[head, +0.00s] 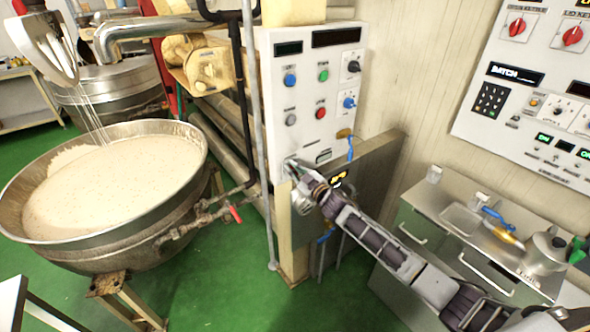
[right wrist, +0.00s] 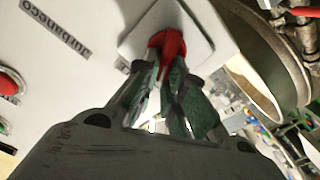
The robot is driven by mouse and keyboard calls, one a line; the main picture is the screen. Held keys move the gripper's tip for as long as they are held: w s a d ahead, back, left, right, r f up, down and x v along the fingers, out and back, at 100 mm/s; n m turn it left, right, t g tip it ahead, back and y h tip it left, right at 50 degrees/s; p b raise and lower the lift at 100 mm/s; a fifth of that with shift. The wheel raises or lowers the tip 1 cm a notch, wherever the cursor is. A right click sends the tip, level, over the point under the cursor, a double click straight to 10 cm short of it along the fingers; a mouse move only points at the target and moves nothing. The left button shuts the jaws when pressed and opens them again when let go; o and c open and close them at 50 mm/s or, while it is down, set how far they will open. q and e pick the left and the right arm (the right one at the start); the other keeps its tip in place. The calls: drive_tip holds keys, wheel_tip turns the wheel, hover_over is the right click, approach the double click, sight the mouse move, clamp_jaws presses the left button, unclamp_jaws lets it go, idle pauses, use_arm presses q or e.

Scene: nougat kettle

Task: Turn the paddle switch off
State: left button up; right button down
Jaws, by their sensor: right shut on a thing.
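The paddle switch shows in the right wrist view as a red handle (right wrist: 170,45) on a white square plate (right wrist: 145,38). My right gripper (right wrist: 168,72) has its fingers closed around the red handle, one on each side. In the head view my right gripper (head: 292,168) reaches the lower left of the white control box (head: 315,95) and hides the switch. The kettle (head: 110,200), full of pale nougat mass, stands left of the box, with a pale beater head with thin wires (head: 45,45) above it. My left gripper is not in view.
The box also carries a blue button (head: 290,80), a red button (head: 320,113) and other controls. A metal counter (head: 465,240) with a pot (head: 545,252) stands at right. Pipes and a red valve handle (head: 236,214) lie between kettle and box. Green floor is open at bottom centre.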

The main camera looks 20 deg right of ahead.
drive_tip(key=n, duration=0.4)
drive_tip(key=f+n+b, duration=0.1)
drive_tip(key=n, duration=0.3)
drive_tip(key=a+f+n+b, duration=0.1)
drive_tip(key=n, duration=0.3)
drive_tip(key=shift+s+a+f, duration=0.1)
drive_tip(key=shift+s, duration=0.15)
idle(0.3)
drive_tip(key=c, duration=1.5)
unclamp_jaws()
drive_tip(key=v, duration=1.2)
